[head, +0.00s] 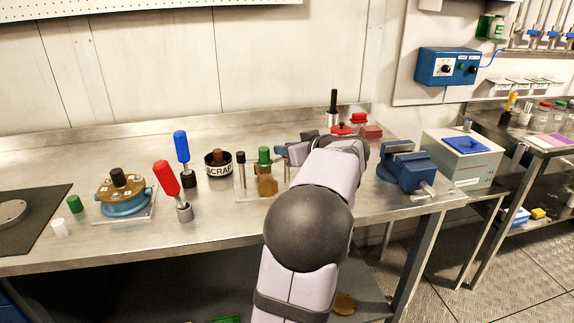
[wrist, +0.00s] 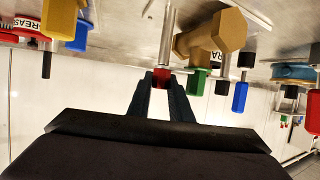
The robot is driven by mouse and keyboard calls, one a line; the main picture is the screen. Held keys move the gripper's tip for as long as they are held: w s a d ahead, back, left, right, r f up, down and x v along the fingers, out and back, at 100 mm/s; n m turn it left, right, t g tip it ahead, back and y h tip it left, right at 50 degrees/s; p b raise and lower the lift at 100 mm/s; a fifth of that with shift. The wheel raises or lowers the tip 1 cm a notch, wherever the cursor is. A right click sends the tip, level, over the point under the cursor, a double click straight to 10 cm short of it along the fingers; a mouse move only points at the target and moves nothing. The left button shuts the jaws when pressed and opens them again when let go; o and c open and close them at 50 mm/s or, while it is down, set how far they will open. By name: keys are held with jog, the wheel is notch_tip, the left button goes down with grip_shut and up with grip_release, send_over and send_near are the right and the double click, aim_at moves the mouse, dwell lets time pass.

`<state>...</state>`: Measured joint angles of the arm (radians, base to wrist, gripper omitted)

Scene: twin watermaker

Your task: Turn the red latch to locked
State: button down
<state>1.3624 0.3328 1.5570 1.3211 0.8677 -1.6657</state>
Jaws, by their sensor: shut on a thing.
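My gripper (wrist: 160,86) points at a small red piece (wrist: 160,76), which sits between its two dark fingertips in the wrist view. The piece is at the end of an upright metal post and looks like the red latch. The fingers are shut on it. In the head view my gripper (head: 284,150) is mostly behind my own arm, just right of a green-capped part (head: 264,156). The red piece cannot be made out there, and its turn angle cannot be told.
A brass hex piece (head: 267,186) and a black-knobbed post (head: 241,170) stand close left of my gripper. Further left are the scrap bin (head: 219,170) and red and blue handled tools. A blue vise (head: 407,172) is to the right.

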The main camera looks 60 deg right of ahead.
jog(key=h+b, duration=0.1)
jog(key=m+g+b, duration=0.1)
jog(key=b, duration=0.1)
jog(key=shift+a+f+m+h, duration=0.1)
jog(key=shift+f+m+h, duration=0.2)
jog(key=shift+h, duration=0.1)
jog(key=shift+r+m+g+h+b, duration=0.25)
jog(key=shift+m+g+h+b, duration=0.6)
jog(key=shift+m, duration=0.25)
jog(key=c, duration=1.9)
grip_release()
jog(key=shift+o, duration=0.2)
jog(key=shift+h, duration=0.25)
jog(key=b+v, duration=0.1)
jog(key=v, duration=0.6)
jog(key=shift+r, duration=0.2)
